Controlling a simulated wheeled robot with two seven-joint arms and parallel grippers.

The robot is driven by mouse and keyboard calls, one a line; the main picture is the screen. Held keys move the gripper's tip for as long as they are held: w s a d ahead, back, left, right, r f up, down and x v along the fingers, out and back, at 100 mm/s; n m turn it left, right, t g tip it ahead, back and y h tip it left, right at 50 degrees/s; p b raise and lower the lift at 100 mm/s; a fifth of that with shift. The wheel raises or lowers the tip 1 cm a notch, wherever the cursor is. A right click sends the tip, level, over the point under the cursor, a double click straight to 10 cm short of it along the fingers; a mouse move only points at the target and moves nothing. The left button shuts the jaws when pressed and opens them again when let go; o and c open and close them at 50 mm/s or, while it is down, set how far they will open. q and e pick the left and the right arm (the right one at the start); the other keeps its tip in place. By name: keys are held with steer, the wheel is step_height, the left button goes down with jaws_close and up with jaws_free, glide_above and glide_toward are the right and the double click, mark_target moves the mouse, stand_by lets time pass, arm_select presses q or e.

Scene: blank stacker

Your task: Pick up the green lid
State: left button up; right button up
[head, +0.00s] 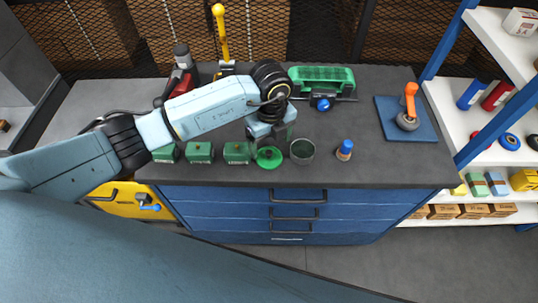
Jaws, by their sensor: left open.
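The green lid (269,158) is a round disc with a small knob, on the grey worktop near its front edge. It lies between a green box on the left and an open round container (302,150) on the right. My left gripper (273,138) is open just above and behind the lid, pointing down, with the arm coming in from the left. No object shows between its fingers, though the fingertips are small and partly hidden. My right gripper is not in view.
Several green boxes (199,152) stand in a row left of the lid. A blue mat (406,119) holds an orange-handled tool. Shelves (468,110) stand at far right.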

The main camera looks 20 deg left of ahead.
mark_target(270, 153)
arm_select(q)
steer(key=shift+w+a+f, duration=0.1)
steer(key=shift+w+f, duration=0.05)
steer(key=shift+f, duration=3)
steer(key=shift+c, duration=0.3)
